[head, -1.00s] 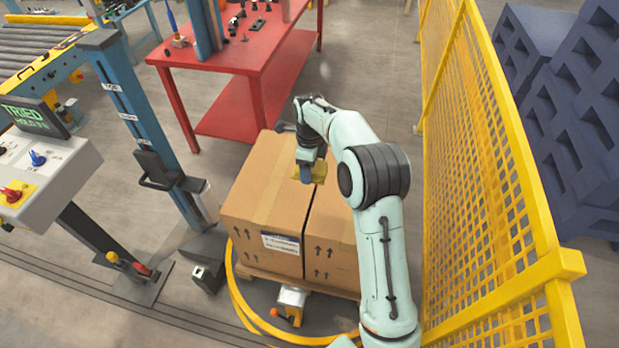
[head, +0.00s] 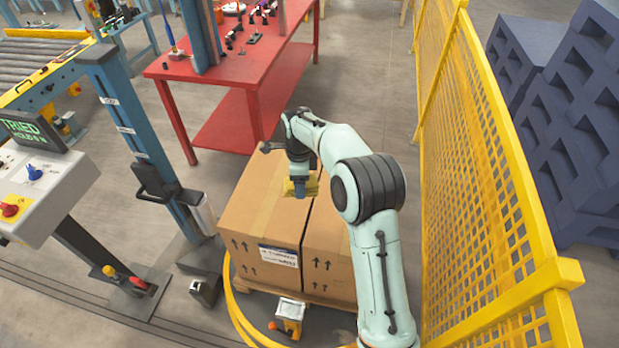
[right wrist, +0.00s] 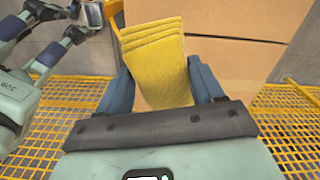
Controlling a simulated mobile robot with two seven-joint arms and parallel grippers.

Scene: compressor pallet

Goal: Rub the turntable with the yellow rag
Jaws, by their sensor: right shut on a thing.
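My right gripper (head: 299,187) is over the tops of the cardboard boxes in the head view, blue fingers pointing down. It is shut on the yellow rag (head: 311,187). In the right wrist view the rag (right wrist: 158,55) is a folded yellow pad between the two blue fingers. The turntable (head: 236,302) shows as a yellow ring on the floor under the loaded pallet; the boxes and pallet hide most of it. The rag is apart from the ring. My left gripper is not seen in the head view.
Two cardboard boxes (head: 262,215) stand on the pallet. A silver block with an orange handle (head: 289,314) sits in front. A yellow mesh fence (head: 480,170) runs along the right. A blue mast (head: 150,150) and a grey control console (head: 40,190) stand left. A red table (head: 250,75) is behind.

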